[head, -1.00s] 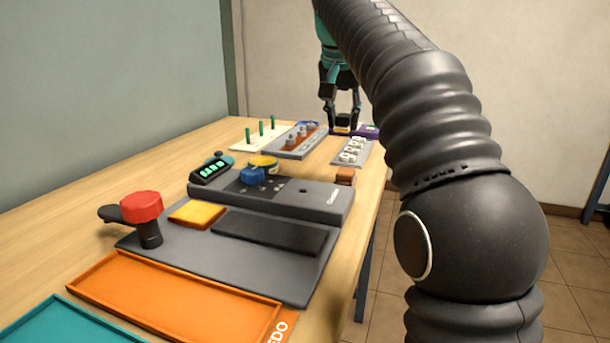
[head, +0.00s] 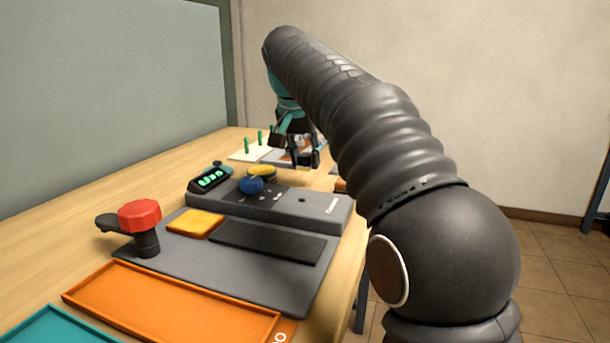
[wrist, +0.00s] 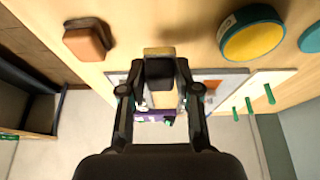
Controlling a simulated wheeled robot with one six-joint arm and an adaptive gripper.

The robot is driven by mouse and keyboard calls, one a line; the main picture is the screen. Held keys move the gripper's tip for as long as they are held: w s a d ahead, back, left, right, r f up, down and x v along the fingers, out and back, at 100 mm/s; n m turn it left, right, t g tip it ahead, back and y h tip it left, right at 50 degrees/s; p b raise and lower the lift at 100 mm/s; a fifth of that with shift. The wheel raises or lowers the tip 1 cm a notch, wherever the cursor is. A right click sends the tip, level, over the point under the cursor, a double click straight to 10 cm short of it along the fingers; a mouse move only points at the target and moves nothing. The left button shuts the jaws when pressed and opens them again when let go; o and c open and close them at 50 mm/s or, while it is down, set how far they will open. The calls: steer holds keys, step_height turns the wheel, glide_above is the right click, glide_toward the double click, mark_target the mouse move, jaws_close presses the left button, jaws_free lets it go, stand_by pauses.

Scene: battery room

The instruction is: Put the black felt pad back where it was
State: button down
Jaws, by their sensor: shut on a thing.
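My gripper (head: 299,161) is above the far part of the bench in the head view, beyond the grey console. In the wrist view my gripper (wrist: 160,80) is shut on a small black piece (wrist: 159,72), with tan surfaces showing at its far and near ends. I take this piece for the black felt pad, but its material cannot be told. It is held clear of the bench top. In the head view the held piece is too small and dark to make out. A flat black slab (head: 268,241) lies on the grey base plate.
A grey console (head: 310,207) with a blue knob (head: 251,186) stands mid-bench. Nearer are a yellow pad (head: 195,222), a red knob (head: 139,214) and an orange tray (head: 170,305). A red-brown block (wrist: 88,40) and yellow-topped round (wrist: 252,40) flank my gripper. Green pegs (wrist: 250,105) stand on a white board.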

mark_target(304, 166)
steer(key=shift+f+b, duration=0.5)
steer(key=shift+f, duration=1.5)
steer(key=c, duration=0.8)
jaws_free()
steer(key=shift+f, duration=0.1)
steer(key=p+v, duration=0.1)
steer(key=v, duration=1.1)
steer(key=shift+p, duration=0.35)
